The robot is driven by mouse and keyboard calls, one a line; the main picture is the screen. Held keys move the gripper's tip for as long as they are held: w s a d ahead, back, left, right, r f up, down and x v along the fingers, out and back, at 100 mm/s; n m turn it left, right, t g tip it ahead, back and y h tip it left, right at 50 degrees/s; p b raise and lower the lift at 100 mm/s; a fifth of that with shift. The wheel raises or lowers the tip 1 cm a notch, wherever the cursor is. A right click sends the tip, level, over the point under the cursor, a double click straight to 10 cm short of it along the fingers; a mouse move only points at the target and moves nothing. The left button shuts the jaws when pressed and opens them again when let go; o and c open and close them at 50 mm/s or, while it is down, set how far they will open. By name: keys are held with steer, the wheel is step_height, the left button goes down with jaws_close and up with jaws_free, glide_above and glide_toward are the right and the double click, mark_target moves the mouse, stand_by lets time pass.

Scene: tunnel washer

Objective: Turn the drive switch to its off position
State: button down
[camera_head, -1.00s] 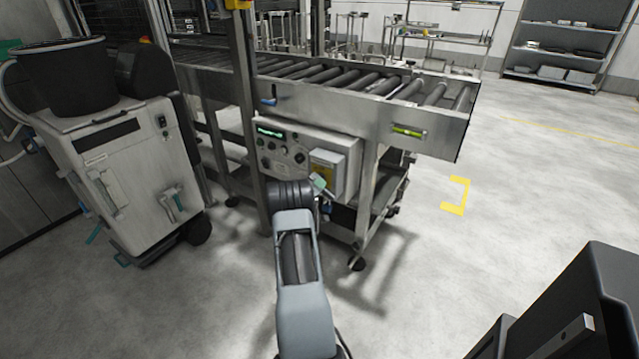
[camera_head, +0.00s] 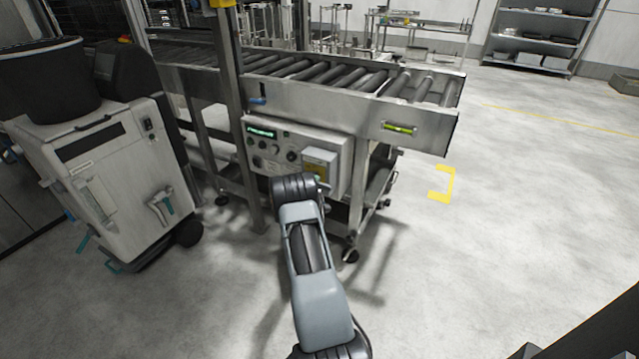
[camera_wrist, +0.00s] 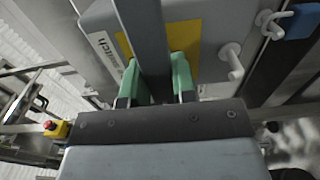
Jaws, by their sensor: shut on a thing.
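The drive switch box (camera_head: 335,178) is a grey case on the conveyor's side, right of the control panel, with a yellow plate (camera_head: 319,171) on its front. In the wrist view the yellow plate (camera_wrist: 184,38) is close behind my gripper, beside a partly readable label ending in "itch". My gripper (camera_wrist: 157,82) has green finger pads, which are shut on the switch's dark grey handle (camera_wrist: 143,30). The handle stands between the pads and runs up out of the picture. In the head view my arm mostly hides my gripper. The switch's off marking is not readable.
The control panel (camera_head: 268,147) with knobs and a green display sits left of the box. The roller conveyor (camera_head: 400,118) is above. A white wheeled machine (camera_head: 110,185) stands at left. A white peg (camera_wrist: 231,60) and blue part (camera_wrist: 294,22) lie right of the fingers.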

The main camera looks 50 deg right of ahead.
stand_by(0.3)
steer(key=c, duration=0.9)
jaws_free()
steer(key=shift+a, duration=0.15)
steer(key=p+v, duration=0.1)
steer(key=v, duration=1.2)
steer(key=shift+s+a+p, duration=0.1)
steer(key=shift+a+p, duration=0.15)
steer(key=shift+p, duration=0.05)
